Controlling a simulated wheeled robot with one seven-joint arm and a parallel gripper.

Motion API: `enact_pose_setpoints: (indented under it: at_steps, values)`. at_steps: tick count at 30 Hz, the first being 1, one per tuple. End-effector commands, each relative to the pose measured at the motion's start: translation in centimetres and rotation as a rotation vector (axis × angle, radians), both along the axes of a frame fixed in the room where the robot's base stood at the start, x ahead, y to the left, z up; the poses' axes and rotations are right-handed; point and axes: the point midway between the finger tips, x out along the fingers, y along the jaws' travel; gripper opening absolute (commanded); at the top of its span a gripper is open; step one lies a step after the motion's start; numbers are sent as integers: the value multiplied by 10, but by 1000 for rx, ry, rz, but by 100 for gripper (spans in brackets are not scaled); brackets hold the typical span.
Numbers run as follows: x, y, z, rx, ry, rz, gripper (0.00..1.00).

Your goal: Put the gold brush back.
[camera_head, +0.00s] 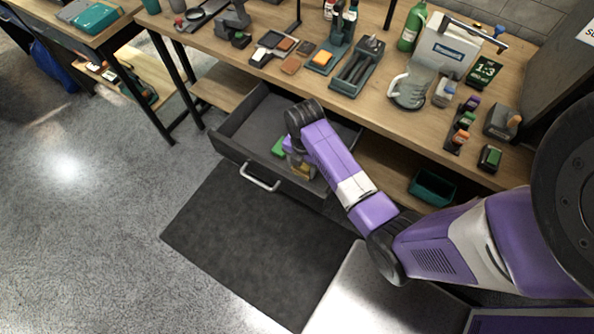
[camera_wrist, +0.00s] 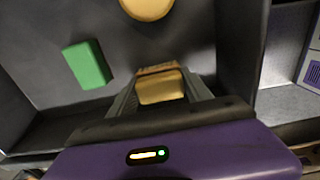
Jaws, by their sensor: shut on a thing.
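My gripper (camera_wrist: 158,82) is shut on the gold brush (camera_wrist: 160,92), a small gold block with a browner far edge, held between the two fingers. In the wrist view the fingers are over the inside of the open grey drawer (camera_wrist: 30,45). In the head view my gripper (camera_head: 298,165) reaches down into this drawer (camera_head: 232,152) under the workbench, and my arm hides part of it. I cannot tell whether the brush touches the drawer floor.
A green block (camera_wrist: 87,65) lies in the drawer to the left, and a round yellow thing (camera_wrist: 147,8) is beyond the brush. The workbench (camera_head: 215,47) above carries several tools, bottles and brushes. A dark mat (camera_head: 245,240) lies on the floor below.

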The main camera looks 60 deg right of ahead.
Motion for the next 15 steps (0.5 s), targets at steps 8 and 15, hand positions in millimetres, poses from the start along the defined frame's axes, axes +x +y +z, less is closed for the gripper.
enact_pose_setpoints:
  at_steps: [8,15]
  values:
    - [-5,-5,-10,-1,-1,1,25]
    - [-5,-5,-14,0,0,1,25]
